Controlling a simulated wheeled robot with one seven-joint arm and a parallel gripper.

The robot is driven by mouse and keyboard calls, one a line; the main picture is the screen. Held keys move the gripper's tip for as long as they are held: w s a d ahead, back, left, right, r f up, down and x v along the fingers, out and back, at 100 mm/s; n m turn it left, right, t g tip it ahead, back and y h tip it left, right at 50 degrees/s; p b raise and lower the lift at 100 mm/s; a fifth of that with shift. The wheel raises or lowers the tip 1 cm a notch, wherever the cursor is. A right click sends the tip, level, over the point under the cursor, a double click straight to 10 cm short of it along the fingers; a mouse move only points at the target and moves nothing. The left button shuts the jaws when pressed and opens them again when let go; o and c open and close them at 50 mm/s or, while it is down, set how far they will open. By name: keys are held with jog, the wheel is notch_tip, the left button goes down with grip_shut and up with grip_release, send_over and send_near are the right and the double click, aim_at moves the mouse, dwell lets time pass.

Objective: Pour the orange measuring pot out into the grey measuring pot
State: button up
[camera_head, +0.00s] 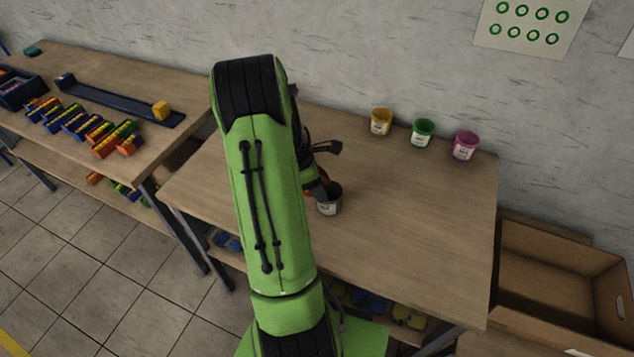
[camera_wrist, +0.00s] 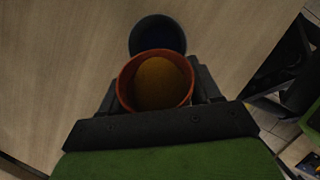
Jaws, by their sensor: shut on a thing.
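My gripper (camera_wrist: 157,82) is shut on the orange measuring pot (camera_wrist: 125,82), with a dark finger on each side of it. The wrist view looks into its round mouth, and yellow-orange contents show inside. The grey measuring pot (camera_head: 329,206) stands on the middle table. It also shows in the wrist view as a dark round pot (camera_wrist: 157,22), just beyond the orange pot and partly covered by it. In the head view my arm and gripper hide most of the orange pot; only a sliver shows close above the grey pot. I cannot tell its exact tilt or whether the pots touch.
Yellow (camera_head: 381,122), green (camera_head: 422,133) and purple (camera_head: 464,145) pots stand along the table's back edge by the wall. The table (camera_head: 420,230) is clear right of the grey pot. A cardboard box (camera_head: 560,270) is at the right. Another table (camera_head: 120,80) with coloured parts is at the left.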

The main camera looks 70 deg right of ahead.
jog(key=shift+w+f+t+y+p, duration=0.1)
jog(key=shift+t+y+p, duration=0.3)
jog(key=shift+t, duration=0.35)
jog(key=shift+w+f+t+y+p, duration=0.15)
jog(key=shift+t+y, duration=0.35)
jog(key=shift+t, duration=0.25)
dwell(0.8)
jog(key=shift+s+f+t+y, duration=0.15)
jog(key=shift+t+y, duration=0.15)
jog(key=shift+t, duration=0.2)
jog(key=shift+s+f+t+y, duration=0.1)
jog(key=shift+t+y, duration=0.2)
jog(key=shift+t, duration=0.2)
dwell(0.6)
dwell(0.3)
jog(key=shift+t+y, duration=0.3)
jog(key=shift+t, duration=0.1)
jog(key=shift+r+t+y, duration=0.25)
jog(key=shift+t+y, duration=0.25)
jog(key=shift+t, duration=0.4)
dwell(0.4)
jog(key=shift+s+d+r+t+y+p, duration=0.1)
jog(key=shift+s+r+t+y+p, duration=0.05)
jog(key=shift+t+y+p, duration=0.3)
jog(key=shift+s+d+r+t+y+p, duration=0.15)
jog(key=shift+t+y+p, duration=0.1)
jog(key=shift+t+p, duration=0.3)
dwell(1.1)
